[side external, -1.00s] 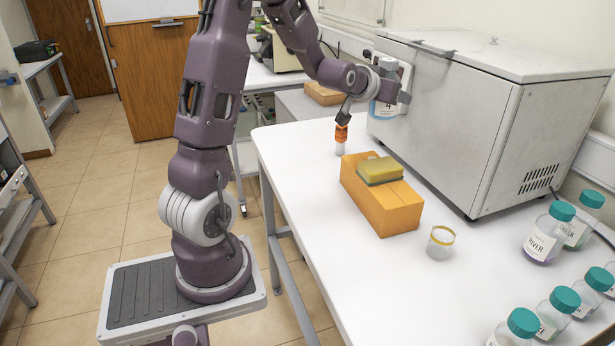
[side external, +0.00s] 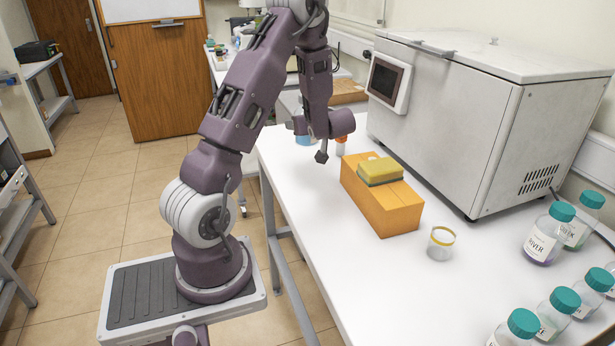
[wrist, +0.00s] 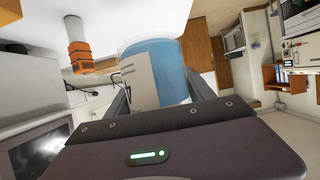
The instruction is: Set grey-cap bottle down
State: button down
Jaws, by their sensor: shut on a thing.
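The grey-cap bottle, with blue liquid and a pale label, is between the fingers of my gripper (wrist: 160,92) in the wrist view, where its blue body (wrist: 168,68) shows. Its base end is toward the white table (wrist: 130,12); I cannot tell whether it touches. The cap is hidden. In the side view only a bit of the blue bottle (side external: 303,140) shows behind my wrist, near the table's far left corner; the fingers are mostly hidden there.
A small orange-and-white tube (side external: 341,143) stands just right of the bottle, also in the wrist view (wrist: 79,50). An orange block (side external: 385,210) bears a sponge (side external: 380,170). A grey chest (side external: 440,120) stands behind. The table's front middle is clear.

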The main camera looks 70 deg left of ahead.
notch_tip(320, 180, down, 10)
jog(key=shift+f, duration=0.15)
jog(key=shift+f, duration=0.15)
jog(key=shift+c, duration=1.8)
grip_release()
jog(key=v, duration=1.2)
jog(key=shift+r, duration=0.2)
